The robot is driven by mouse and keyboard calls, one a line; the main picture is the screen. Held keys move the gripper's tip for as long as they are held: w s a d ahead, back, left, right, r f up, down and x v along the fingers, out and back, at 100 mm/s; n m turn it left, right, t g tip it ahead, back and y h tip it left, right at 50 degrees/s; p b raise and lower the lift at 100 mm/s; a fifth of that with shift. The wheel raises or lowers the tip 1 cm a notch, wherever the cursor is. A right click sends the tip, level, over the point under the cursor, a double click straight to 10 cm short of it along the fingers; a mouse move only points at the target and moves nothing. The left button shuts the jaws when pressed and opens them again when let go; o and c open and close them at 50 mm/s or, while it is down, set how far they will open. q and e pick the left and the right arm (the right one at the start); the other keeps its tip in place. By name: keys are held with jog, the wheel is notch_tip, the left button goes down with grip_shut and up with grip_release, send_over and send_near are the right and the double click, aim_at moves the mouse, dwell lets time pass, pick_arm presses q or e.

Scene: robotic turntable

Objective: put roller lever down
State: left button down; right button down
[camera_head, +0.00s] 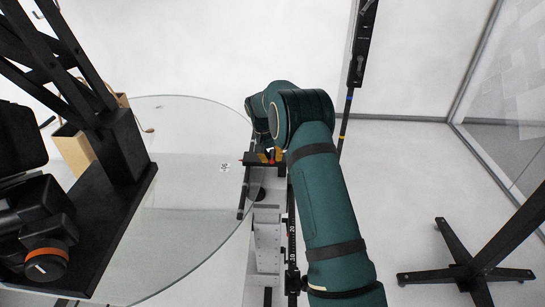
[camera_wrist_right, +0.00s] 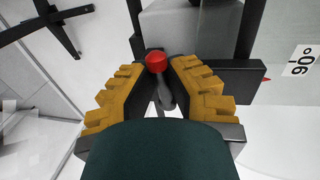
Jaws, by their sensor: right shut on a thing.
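The roller lever (camera_wrist_right: 165,94) shows in the right wrist view as a short grey stem with a red round tip (camera_wrist_right: 156,62). My right gripper (camera_wrist_right: 159,68) has stepped yellow pads on both sides of it and is shut on it. In the head view my right gripper (camera_head: 266,157) is at the right edge of the round glass turntable (camera_head: 190,190), largely hidden behind my green arm. The lever is too small to make out clearly there. My left gripper is not in view.
Black camera-like gear (camera_head: 45,235) and a dark frame stand at the left over the glass. A vertical ruler rail (camera_head: 291,235) runs beside my arm. A black stand foot (camera_head: 470,268) is on the right floor.

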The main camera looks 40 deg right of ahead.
jog(key=shift+s+a+f, duration=0.15)
jog(key=shift+a+f, duration=0.1)
jog(key=shift+a, duration=0.05)
jog(key=c, duration=1)
grip_release()
jog(key=shift+r, duration=0.1)
jog(key=shift+r, duration=0.15)
jog(key=shift+d+r, duration=0.1)
jog(key=shift+r, duration=0.1)
notch_tip(320, 180, up, 11)
jog(key=w+a, duration=0.1)
jog(key=a, duration=0.1)
jog(key=shift+w+r, duration=0.15)
jog(key=shift+w, duration=0.15)
